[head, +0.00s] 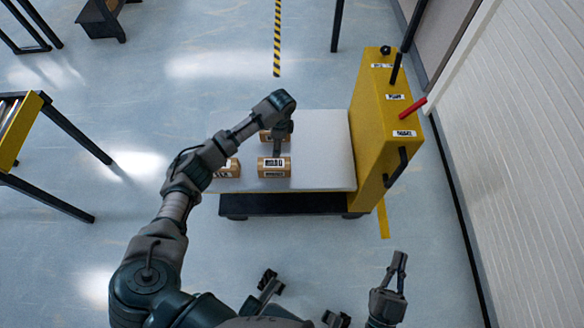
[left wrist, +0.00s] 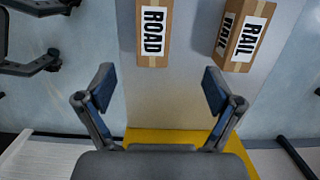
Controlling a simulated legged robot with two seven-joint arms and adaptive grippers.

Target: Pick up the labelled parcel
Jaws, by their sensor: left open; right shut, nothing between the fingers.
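Small brown parcels with black-on-white labels stand on the white top of a yellow cart. In the head view one parcel (head: 266,172) is in front, another (head: 228,170) is at left, and a third (head: 264,136) is behind, partly hidden by my left arm. My left gripper (head: 278,143) points down over them. In the left wrist view it is open and empty (left wrist: 160,85). There, a parcel labelled ROAD (left wrist: 154,40) and one labelled RAIL (left wrist: 243,38) lie beyond the fingertips, not between them. My right gripper (head: 399,262) is shut and empty, clear of the cart.
The cart's white top (head: 325,150) is bare on its right side. The yellow upright panel (head: 375,130), with a red lever (head: 413,108), rises at its right edge. A roller conveyor (head: 20,130) stands at left. A white ribbed wall (head: 520,130) closes the right.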

